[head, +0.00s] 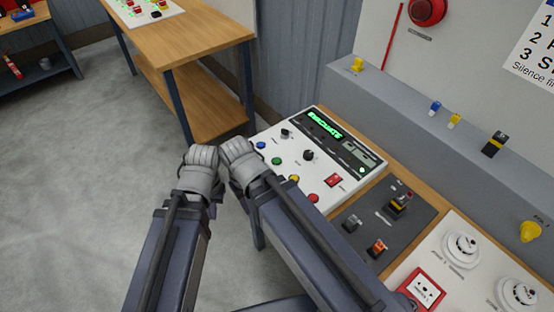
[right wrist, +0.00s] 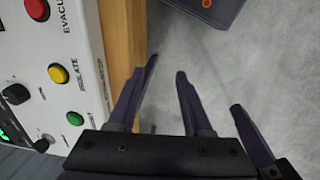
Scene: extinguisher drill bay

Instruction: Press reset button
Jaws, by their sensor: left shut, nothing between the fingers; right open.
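The white control panel (head: 272,180) has a green-lit display (head: 323,123) that seems to read EVACUATE. Its buttons are blue (head: 261,146), green (head: 277,160), yellow (head: 294,178) and red (head: 314,198). In the right wrist view the red button (right wrist: 37,9) is labelled EVACU…, cut off, and the yellow button (right wrist: 58,73) ISOLATE. The green button (right wrist: 75,118) has no label I can read; I cannot tell which is reset. My left gripper (head: 203,157) is shut and empty, left of the panel. My right gripper (right wrist: 166,66) is open and empty, beside the panel's edge.
The wooden bench edge (right wrist: 120,35) lies between the panel and open floor (right wrist: 245,75). A dark switch plate (head: 372,222) and smoke detectors (head: 462,249) lie at the right. Another wooden table (head: 190,45) stands behind.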

